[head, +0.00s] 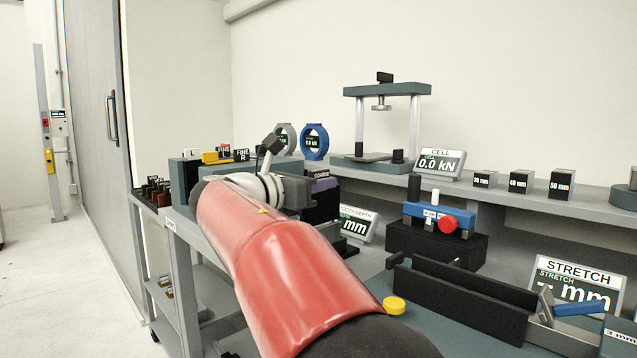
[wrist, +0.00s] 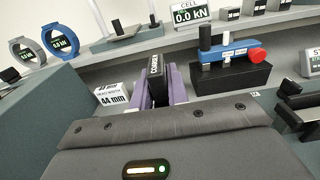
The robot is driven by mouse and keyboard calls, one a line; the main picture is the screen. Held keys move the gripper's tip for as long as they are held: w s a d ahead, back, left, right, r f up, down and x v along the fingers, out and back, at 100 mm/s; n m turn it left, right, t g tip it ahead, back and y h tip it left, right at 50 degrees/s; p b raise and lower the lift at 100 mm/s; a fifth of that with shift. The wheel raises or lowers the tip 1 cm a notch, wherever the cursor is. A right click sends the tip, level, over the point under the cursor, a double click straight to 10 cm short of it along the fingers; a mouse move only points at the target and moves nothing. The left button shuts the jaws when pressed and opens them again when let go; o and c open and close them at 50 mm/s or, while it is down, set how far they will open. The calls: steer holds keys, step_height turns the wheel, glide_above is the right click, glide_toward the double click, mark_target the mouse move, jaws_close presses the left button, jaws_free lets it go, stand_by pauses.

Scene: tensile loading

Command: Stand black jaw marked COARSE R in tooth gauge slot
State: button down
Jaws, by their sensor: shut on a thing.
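My gripper (wrist: 160,82) has purple fingers and is shut on a black jaw (wrist: 156,64). White lettering reading COARSE shows on the jaw in the wrist view; any letter after it is too small to read. In the head view my gripper (head: 321,184) is right of the grey wrist, above the bench. The jaw's lower end is hidden.
A blue fixture with a red knob (head: 438,216) stands on a black block to the right. Other jaws marked FINE (head: 242,155) are on a rack at left. The stretch display (head: 578,285) is at front right.

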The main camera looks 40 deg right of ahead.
mark_target(333, 214)
steer(key=shift+f+b, duration=2)
steer(key=shift+f, duration=1.3)
steer(key=c, duration=1.3)
jaws_free()
steer(key=shift+f, duration=0.15)
steer(key=shift+s+a, duration=0.2)
steer(key=shift+a, duration=1.1)
steer(key=shift+s+a, duration=0.15)
steer(key=shift+a, duration=1.1)
steer(key=shift+s+a, duration=0.2)
steer(key=shift+a, duration=1.1)
